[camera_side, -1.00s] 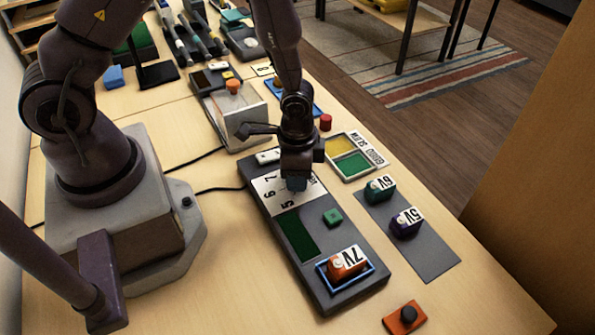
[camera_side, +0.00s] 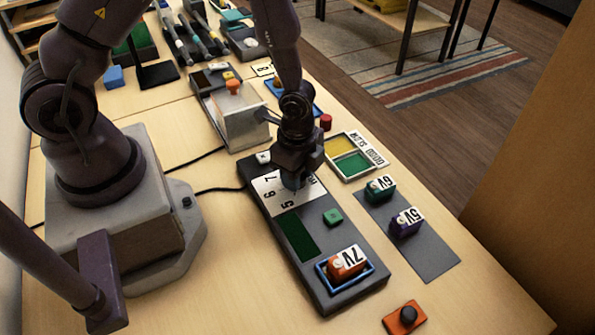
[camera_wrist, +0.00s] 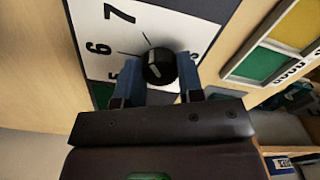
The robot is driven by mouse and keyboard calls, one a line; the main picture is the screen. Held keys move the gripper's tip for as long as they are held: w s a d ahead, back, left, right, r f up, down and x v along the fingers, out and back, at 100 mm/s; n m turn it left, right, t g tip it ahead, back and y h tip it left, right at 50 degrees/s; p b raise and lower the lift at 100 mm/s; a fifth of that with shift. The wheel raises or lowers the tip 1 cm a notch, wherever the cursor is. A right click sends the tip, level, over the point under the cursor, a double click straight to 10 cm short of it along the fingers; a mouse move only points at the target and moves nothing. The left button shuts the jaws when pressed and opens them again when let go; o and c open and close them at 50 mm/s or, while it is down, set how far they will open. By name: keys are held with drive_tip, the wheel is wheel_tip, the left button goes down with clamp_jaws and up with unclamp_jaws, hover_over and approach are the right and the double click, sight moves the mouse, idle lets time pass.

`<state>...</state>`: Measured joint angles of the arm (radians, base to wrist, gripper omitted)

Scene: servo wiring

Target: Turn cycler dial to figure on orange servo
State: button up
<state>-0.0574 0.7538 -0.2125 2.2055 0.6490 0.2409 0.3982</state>
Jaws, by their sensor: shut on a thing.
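My gripper (camera_side: 293,180) points down at the grey cycler (camera_side: 262,200), with its blue fingers either side of the black dial (camera_wrist: 158,62). The wrist view shows the gripper (camera_wrist: 158,78) closed on this dial. A pale pointer mark shows on the dial; which figure it points at I cannot tell. The white scale plate (camera_wrist: 100,36) shows 7, 6 and a partly covered 5; another figure at the right is mostly hidden by a finger. The orange servo (camera_side: 343,266), labelled 7V, sits in a blue-edged bay at the cycler's near end.
A green button (camera_side: 332,217) and dark green panel (camera_side: 297,236) are on the cycler. Green (camera_side: 379,189) and purple (camera_side: 405,223) servos, each labelled 6V or similar, stand on a grey mat to the right. A two-part yellow and green tray (camera_side: 352,163) lies behind them.

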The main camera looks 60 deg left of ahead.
idle(0.3)
drive_tip(key=o, duration=0.9)
wheel_tip(320, 180, up, 13)
